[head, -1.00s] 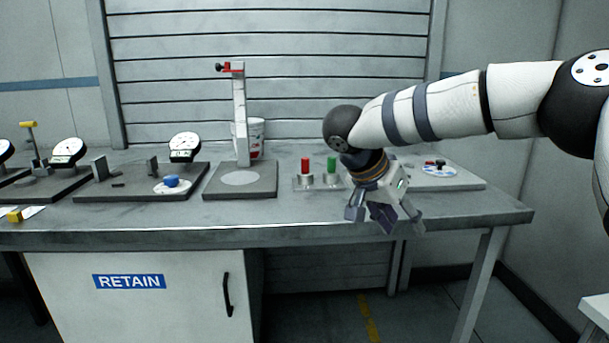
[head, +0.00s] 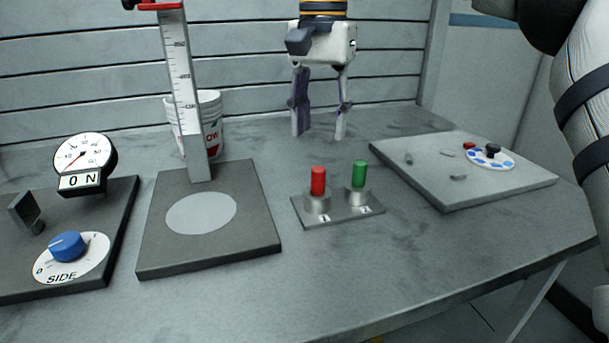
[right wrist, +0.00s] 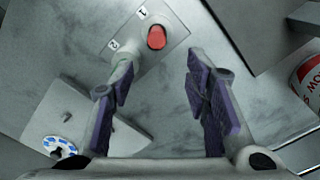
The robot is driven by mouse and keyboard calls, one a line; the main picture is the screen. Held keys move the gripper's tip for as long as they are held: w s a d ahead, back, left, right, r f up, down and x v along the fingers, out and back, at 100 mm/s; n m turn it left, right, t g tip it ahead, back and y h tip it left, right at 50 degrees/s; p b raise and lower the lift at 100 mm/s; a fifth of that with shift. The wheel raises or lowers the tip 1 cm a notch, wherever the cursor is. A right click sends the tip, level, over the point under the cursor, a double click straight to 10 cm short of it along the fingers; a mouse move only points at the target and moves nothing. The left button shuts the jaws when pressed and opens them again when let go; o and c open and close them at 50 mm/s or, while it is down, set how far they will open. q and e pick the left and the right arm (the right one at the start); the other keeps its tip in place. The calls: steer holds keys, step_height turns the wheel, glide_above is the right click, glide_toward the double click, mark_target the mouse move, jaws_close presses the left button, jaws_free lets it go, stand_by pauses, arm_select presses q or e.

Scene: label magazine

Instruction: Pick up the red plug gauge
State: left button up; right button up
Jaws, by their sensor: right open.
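The red plug gauge (head: 318,182) stands upright in the holder slot marked 1 on a small grey plate (head: 334,212). A green plug gauge (head: 359,174) stands in slot 2 beside it. My right gripper (head: 320,134) is open and empty, pointing down above the bench behind the gauges. In the right wrist view the red gauge (right wrist: 156,38) shows beyond the fingertips, between the lines of the two open fingers (right wrist: 158,78); the fingers do not touch it. My left gripper is not in view.
A height stand (head: 188,110) on a dark base (head: 160,250) stands left, with a white bucket (head: 211,112) behind it. A dial gauge fixture (head: 85,160) is at far left. A grey board (head: 430,178) with small parts lies right. The bench front is clear.

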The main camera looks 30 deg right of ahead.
mark_target(319, 169)
steer(key=f, duration=0.2)
steer(key=s+f, duration=0.1)
steer(key=f, duration=0.2)
steer(key=a+f, duration=0.1)
steer(key=f, duration=0.2)
steer(key=shift+s+f+p, duration=0.15)
steer(key=shift+f+p, duration=0.05)
steer(key=shift+p, duration=0.15)
steer(key=shift+f, duration=0.4)
jaws_close()
